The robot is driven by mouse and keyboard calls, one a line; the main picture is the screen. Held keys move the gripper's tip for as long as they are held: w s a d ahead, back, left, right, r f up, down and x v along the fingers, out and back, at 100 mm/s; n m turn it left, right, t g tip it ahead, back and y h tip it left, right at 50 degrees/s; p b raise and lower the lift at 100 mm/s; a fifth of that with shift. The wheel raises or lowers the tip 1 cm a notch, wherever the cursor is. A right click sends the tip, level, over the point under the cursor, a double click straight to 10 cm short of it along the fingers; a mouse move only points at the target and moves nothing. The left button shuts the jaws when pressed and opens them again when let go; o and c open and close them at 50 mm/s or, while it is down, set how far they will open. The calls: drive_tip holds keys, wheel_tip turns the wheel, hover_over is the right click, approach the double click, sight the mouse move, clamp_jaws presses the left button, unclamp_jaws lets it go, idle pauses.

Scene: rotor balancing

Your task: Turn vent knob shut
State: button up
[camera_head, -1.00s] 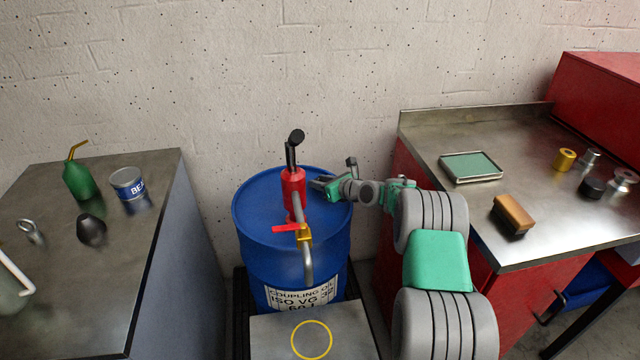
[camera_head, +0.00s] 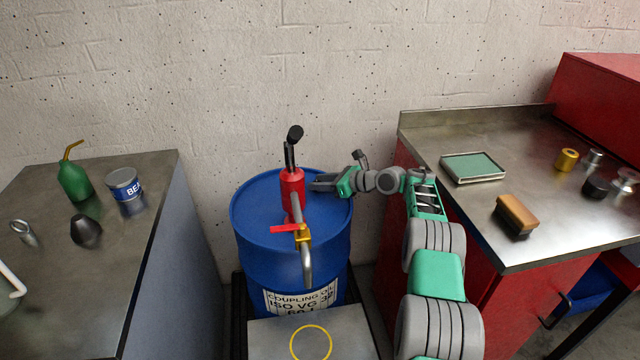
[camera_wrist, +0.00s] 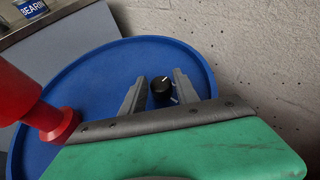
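The vent knob (camera_wrist: 162,88) is a small black knob with a white mark, on the blue drum's top in the wrist view. My gripper (camera_wrist: 157,84) is open in that view, with one grey finger to the left of the knob and one to the right. Whether the fingers are at the knob's height or above it, I cannot tell. In the head view my gripper (camera_head: 318,184) is over the right part of the drum lid, just right of the red pump (camera_head: 291,187). The knob is hidden there. The blue drum (camera_head: 255,240) stands upright.
The pump's spout (camera_head: 307,262) has a red-handled brass valve (camera_head: 303,233). A steel stand with a yellow ring (camera_head: 311,343) is in front. A left bench (camera_head: 120,260) and a right red-sided bench (camera_head: 560,240) flank the drum. The wall is close behind.

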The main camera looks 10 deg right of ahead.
drive_tip(key=shift+o, duration=1.2)
drive_tip(key=shift+d+f, duration=0.1)
drive_tip(key=r, duration=0.4)
drive_tip(key=shift+s, duration=0.3)
drive_tip(key=s+r+p, duration=0.1)
drive_tip(key=s+r, duration=0.8)
drive_tip(key=s, duration=0.4)
drive_tip(key=shift+s+p, duration=0.25)
drive_tip(key=shift+p, duration=0.05)
drive_tip(key=shift+r, duration=0.1)
